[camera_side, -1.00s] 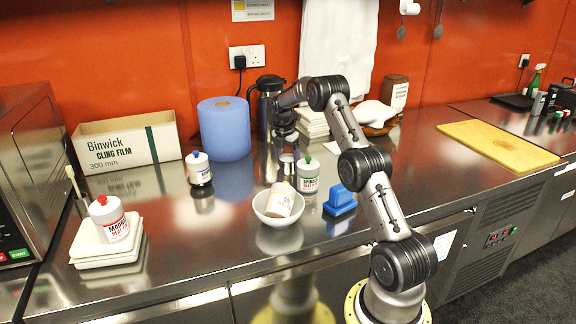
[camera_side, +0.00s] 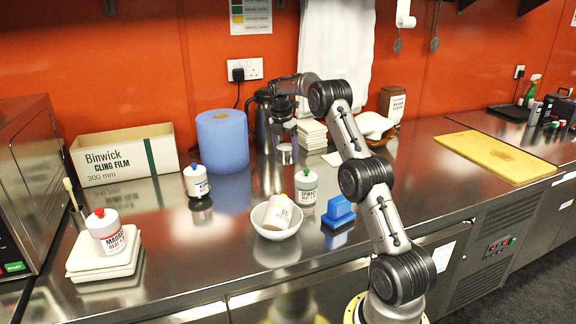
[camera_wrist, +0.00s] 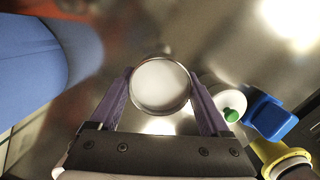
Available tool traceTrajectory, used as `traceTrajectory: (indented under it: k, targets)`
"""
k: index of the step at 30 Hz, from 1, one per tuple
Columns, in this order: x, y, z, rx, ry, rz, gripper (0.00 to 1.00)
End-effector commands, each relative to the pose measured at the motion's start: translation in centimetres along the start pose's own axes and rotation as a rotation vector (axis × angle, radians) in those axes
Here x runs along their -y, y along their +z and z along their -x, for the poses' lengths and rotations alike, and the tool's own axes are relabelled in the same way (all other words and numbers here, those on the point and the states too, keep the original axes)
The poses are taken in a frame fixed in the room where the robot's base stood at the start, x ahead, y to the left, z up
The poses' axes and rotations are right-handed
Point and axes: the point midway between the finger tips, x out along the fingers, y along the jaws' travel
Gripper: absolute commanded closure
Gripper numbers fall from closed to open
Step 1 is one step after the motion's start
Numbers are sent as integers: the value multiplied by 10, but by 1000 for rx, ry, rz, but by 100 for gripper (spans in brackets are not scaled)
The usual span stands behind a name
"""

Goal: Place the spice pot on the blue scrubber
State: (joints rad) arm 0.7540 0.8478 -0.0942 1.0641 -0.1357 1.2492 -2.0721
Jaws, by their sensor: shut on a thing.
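The spice pot, a small round metal pot (camera_wrist: 160,85) with a pale inside or lid, is between the purple fingers of my gripper (camera_wrist: 160,100). In the side view the pot (camera_side: 285,154) hangs below my gripper (camera_side: 283,140), apparently above the counter, left of and behind the blue scrubber. My gripper is shut on it. The blue scrubber (camera_side: 338,212) lies on the steel counter right of the green-lidded jar, with nothing on it. It also shows at the right in the wrist view (camera_wrist: 270,117).
The green-lidded jar (camera_side: 306,187) stands beside the scrubber. A white bowl (camera_side: 261,222) holds a tilted jar (camera_side: 282,211). A blue paper roll (camera_side: 222,142), a dark jug (camera_side: 262,120) and stacked white tubs (camera_side: 311,134) stand near the pot.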

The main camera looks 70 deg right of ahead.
Motion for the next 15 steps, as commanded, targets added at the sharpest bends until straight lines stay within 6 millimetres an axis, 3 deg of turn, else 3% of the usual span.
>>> traceTrajectory:
  k: [5,8,15]
  targets:
    - [10,0,27,2,3,-6,78]
    - [27,-3,47,2,1,-17,78]
    - [92,-24,104,2,-4,-51,78]
